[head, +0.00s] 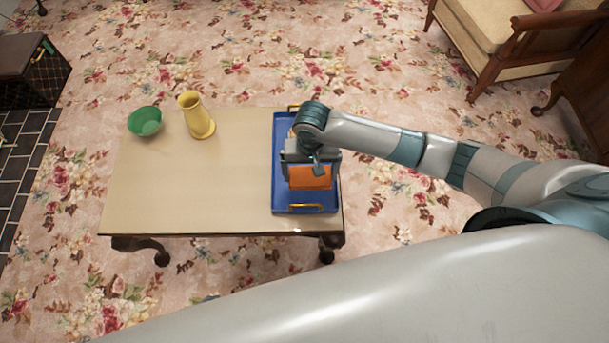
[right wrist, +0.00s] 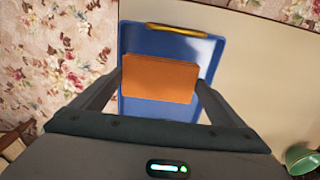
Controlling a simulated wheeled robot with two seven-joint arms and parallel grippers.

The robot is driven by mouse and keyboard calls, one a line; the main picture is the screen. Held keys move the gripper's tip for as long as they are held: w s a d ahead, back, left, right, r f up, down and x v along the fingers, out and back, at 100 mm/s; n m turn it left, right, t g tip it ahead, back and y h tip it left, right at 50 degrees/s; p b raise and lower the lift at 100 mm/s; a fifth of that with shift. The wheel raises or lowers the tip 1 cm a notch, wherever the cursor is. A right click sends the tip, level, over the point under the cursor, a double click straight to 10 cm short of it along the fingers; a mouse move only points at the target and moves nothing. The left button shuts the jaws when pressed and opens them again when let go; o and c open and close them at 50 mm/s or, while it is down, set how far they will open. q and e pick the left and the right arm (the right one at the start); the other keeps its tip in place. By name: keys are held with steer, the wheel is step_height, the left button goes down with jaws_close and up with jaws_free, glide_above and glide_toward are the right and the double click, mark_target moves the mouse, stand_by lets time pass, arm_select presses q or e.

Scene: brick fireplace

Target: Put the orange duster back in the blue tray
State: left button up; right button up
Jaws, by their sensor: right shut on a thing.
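The orange duster (head: 311,178) is a block held by my right gripper (head: 310,168) over the blue tray (head: 305,203). In the right wrist view the duster (right wrist: 159,79) sits between the two fingers of the gripper (right wrist: 159,85), which are shut on its sides. The blue tray (right wrist: 140,42), with yellow handles, lies beneath it on the right end of the table. I cannot tell whether the duster touches the tray floor. The far part of the tray is partly hidden by my right wrist. My left gripper is not in view.
A low beige table (head: 190,190) carries a green bowl (head: 145,121) and a yellow vase (head: 196,115) toward its back left. The table's middle and front left are clear. A wooden armchair (head: 500,45) stands at the back right.

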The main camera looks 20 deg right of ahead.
mark_target(304, 177)
steer(key=shift+w+a+f, duration=0.2)
steer(key=shift+w+f, duration=0.1)
steer(key=shift+w, duration=0.2)
steer(key=shift+w+a+f, duration=0.2)
steer(key=shift+w+f, duration=0.1)
steer(key=shift+w, duration=0.15)
steer(key=shift+w+a+f, duration=0.1)
steer(key=shift+w, duration=0.05)
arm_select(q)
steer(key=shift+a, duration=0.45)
arm_select(e)
step_height(304, 177, down, 3)
steer(key=shift+f, duration=0.2)
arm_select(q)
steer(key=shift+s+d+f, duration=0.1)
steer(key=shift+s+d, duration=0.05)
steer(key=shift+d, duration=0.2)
arm_select(e)
steer(key=shift+f, duration=0.35)
steer(key=shift+f, duration=0.1)
